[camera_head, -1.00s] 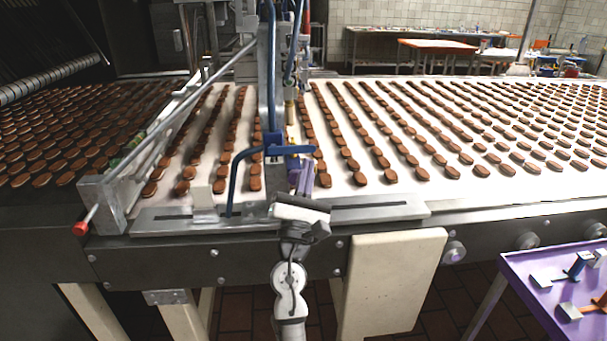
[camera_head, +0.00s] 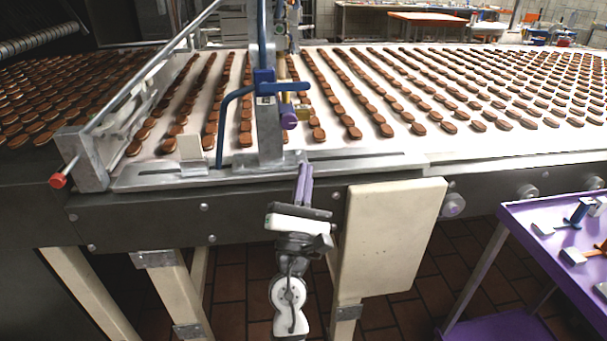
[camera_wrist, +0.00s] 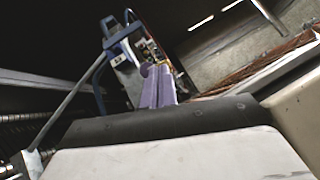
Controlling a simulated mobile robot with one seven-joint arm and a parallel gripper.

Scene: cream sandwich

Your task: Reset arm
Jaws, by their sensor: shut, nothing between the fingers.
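My gripper (camera_head: 303,184) has purple fingers that are shut with nothing between them. In the head view it stands in front of the conveyor's near edge, just below the grey upright post (camera_head: 270,135). The wrist view shows the shut purple fingers (camera_wrist: 158,86) pointing toward the post and its blue handle (camera_wrist: 122,38). In the head view the blue bent handle (camera_head: 232,100) is on the post, above my gripper and apart from it.
The conveyor belt (camera_head: 375,142) carries rows of brown sandwich biscuits. A cream panel (camera_head: 388,240) hangs on the front, right of my arm. A purple cart (camera_head: 535,235) with tools stands at the right. Tiled floor (camera_head: 235,290) shows below the conveyor.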

